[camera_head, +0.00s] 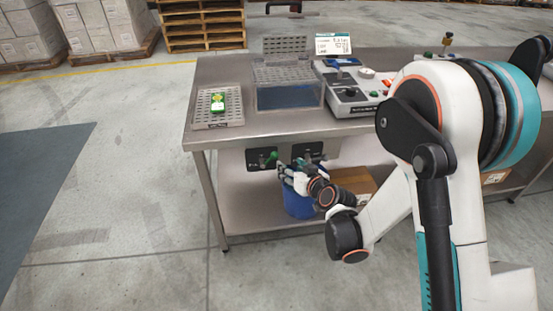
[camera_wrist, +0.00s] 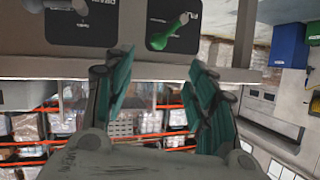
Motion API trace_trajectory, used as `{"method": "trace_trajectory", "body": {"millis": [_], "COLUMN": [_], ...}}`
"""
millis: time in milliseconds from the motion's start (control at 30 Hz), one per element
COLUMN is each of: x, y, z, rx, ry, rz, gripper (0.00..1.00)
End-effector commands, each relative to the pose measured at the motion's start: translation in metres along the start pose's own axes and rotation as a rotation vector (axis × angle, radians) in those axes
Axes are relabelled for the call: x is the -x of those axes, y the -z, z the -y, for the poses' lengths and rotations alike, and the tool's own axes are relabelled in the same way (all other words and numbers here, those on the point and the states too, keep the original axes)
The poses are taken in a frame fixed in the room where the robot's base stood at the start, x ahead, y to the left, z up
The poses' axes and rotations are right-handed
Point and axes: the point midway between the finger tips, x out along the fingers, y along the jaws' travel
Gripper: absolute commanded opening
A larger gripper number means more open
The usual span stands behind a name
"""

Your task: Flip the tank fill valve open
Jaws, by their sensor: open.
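The fill valve has a green handle (camera_wrist: 172,32) on a black plate, its lettering upside down in the wrist view; the green handle end also shows in the head view (camera_head: 273,155) under the bench's front edge. A second valve with a grey handle (camera_wrist: 80,6) sits beside it on another black plate; the head view shows it right of the green one (camera_head: 307,155). My gripper (camera_wrist: 158,64) is open and empty, its teal fingers spread just short of the panel. The green handle appears beyond the fingertips, apart from them. In the head view my gripper (camera_head: 290,176) is partly hidden by my wrist.
The steel bench (camera_head: 220,120) carries a clear tank with blue liquid (camera_head: 288,96), a perforated tray (camera_head: 205,118) with a green-and-yellow device, and a control box (camera_head: 350,108). A blue bucket (camera_head: 298,206) and cardboard box (camera_head: 355,180) stand on the lower shelf. Floor at left is clear.

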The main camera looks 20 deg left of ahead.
Motion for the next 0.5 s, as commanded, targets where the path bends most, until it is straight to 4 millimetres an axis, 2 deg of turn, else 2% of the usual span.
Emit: {"method": "trace_trajectory", "body": {"millis": [133,267,400,500], "x": [0.000,-0.010,-0.028,-0.051], "y": [0.000,0.002,0.003,-0.001], "z": [0.003,0.003,0.003,0.003], "rx": [-0.040,-0.041,-0.042,-0.040], "ry": [-0.012,-0.012,-0.011,-0.011], "rz": [-0.015,-0.015,-0.015,-0.015], "gripper": [0.52,0.52,0.52,0.52]}}
